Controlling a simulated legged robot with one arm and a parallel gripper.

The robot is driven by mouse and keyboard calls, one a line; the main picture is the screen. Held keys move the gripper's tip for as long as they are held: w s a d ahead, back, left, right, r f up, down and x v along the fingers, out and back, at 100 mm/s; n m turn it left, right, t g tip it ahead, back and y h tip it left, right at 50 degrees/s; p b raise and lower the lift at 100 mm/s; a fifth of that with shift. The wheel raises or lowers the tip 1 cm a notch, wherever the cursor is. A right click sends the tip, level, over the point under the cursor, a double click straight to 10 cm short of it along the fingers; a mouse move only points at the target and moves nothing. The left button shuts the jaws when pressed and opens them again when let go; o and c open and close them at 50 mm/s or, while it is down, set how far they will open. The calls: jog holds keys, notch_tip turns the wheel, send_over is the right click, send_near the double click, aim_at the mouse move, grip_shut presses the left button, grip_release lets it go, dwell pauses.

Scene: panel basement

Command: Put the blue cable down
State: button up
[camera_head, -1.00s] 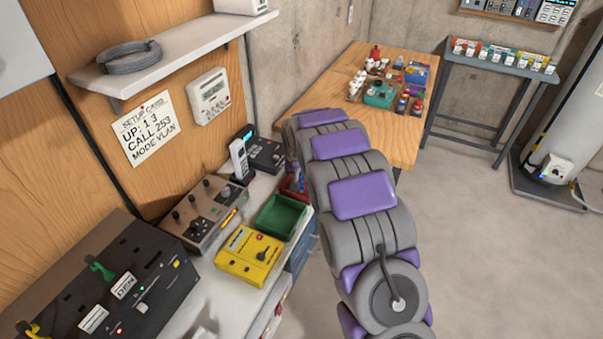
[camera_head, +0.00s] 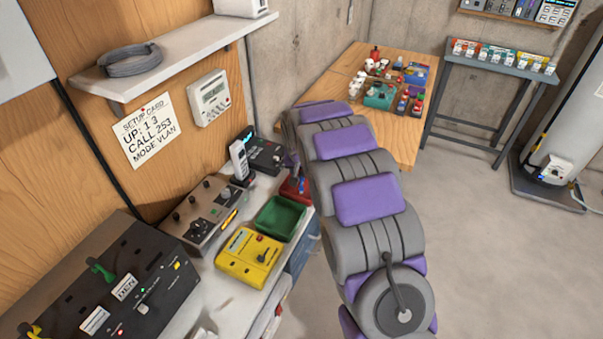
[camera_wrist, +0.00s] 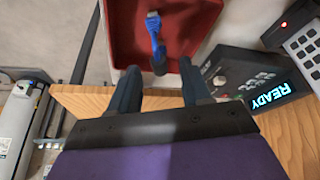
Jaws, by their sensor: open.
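The blue cable (camera_wrist: 154,28) lies in the red tray (camera_wrist: 190,12) in the wrist view. It has a pale plug at its top end and a dark lower end near my fingertips. My gripper (camera_wrist: 159,68) is open, with a finger on either side of the cable's lower end and a gap to each. In the head view the red tray (camera_head: 292,190) sits on the bench's far end, with a bit of blue in it. My arm hides most of my gripper and part of the tray there.
A green tray (camera_head: 280,217) and a yellow tester (camera_head: 248,257) sit beside the red tray. A cordless handset (camera_head: 239,160) and a dark box with a READY display (camera_wrist: 265,90) stand close by. A wooden table (camera_head: 335,88) is beyond. Open floor lies to the right.

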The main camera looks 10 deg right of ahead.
jog(key=p+v, duration=0.1)
jog(key=v, duration=0.9)
jog(key=s+d+r+n+g, duration=0.1)
jog(key=s+r, duration=0.2)
jog(key=s, duration=0.8)
jog(key=s+d+r+g, duration=0.1)
jog(key=s+r+g, duration=0.15)
jog(key=s, duration=0.75)
jog(key=s+a+n+g+y, duration=0.1)
jog(key=s+g, duration=0.1)
jog(key=s, duration=2.6)
jog(key=shift+f+n, duration=0.25)
jog(key=shift+n, duration=0.15)
jog(key=shift+w+g, duration=0.1)
jog(key=shift+g, duration=0.15)
jog(key=shift+c, duration=0.5)
jog(key=shift+a, duration=0.15)
